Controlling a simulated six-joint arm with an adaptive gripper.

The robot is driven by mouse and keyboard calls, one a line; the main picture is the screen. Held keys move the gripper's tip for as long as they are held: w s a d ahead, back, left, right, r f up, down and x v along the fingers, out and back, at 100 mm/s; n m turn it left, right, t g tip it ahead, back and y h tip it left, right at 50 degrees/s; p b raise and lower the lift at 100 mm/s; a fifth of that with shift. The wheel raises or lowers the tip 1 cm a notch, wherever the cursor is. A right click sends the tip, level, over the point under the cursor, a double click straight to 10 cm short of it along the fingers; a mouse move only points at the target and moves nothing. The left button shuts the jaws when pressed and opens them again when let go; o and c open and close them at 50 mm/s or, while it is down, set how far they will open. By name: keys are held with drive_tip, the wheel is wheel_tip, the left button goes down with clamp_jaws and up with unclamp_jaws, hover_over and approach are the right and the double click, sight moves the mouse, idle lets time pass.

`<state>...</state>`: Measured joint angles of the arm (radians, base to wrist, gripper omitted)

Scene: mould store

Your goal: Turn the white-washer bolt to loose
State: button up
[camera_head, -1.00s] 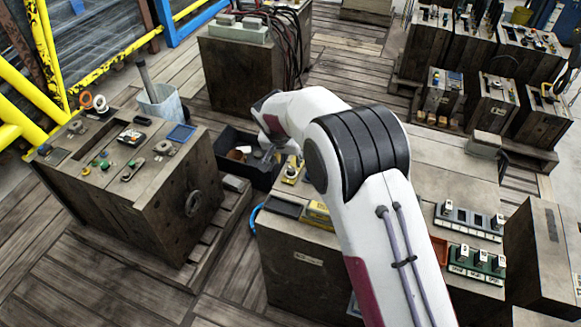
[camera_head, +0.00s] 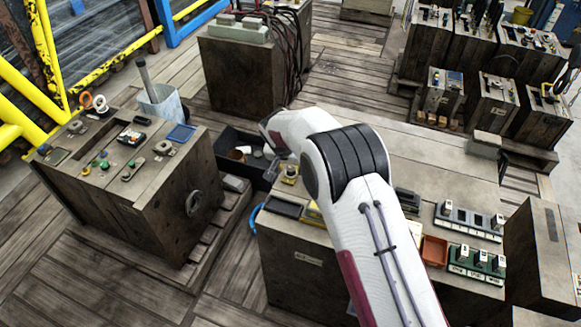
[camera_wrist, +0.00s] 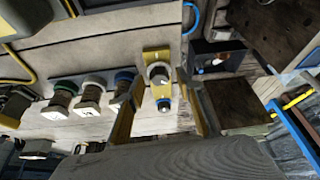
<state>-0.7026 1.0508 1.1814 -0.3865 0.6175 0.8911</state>
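A bolt with a pale, whitish washer (camera_wrist: 94,80) appears in the wrist view, between a green-washer bolt (camera_wrist: 66,87) and a blue-washer bolt (camera_wrist: 124,76). A white tag with dark marks is by it, too small to read. My gripper (camera_wrist: 159,80) looks open and empty, its two fingers apart to the left and right of a yellow bracket (camera_wrist: 157,55) with a dark-and-white knob. Whether the fingers touch the bracket cannot be told. The white-washer bolt lies left of the fingers. In the head view my arm hides these bolts and most of my gripper.
In the head view, a dark bin (camera_head: 232,140) stands left of the bench. An orange tray (camera_head: 434,251), a grey switch panel (camera_head: 468,220) and a green one (camera_head: 475,264) lie to the right on the bench. The bench's far top is clear.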

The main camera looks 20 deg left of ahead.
drive_tip(key=shift+w+f, duration=0.1)
drive_tip(key=shift+f, duration=0.05)
clamp_jaws()
drive_tip(key=shift+n+y, duration=0.3)
drive_tip(key=shift+n, duration=0.5)
drive_tip(key=shift+d+n+y, duration=0.1)
drive_tip(key=shift+n+y, duration=0.3)
drive_tip(key=shift+n, duration=0.6)
drive_tip(key=shift+w+n+g+y, duration=0.1)
drive_tip(key=shift+n+g+y, duration=0.35)
drive_tip(key=shift+n, duration=1.05)
drive_tip(key=shift+d+n+g+y, duration=0.1)
drive_tip(key=shift+n+g+y, duration=0.15)
drive_tip(key=shift+n, duration=0.45)
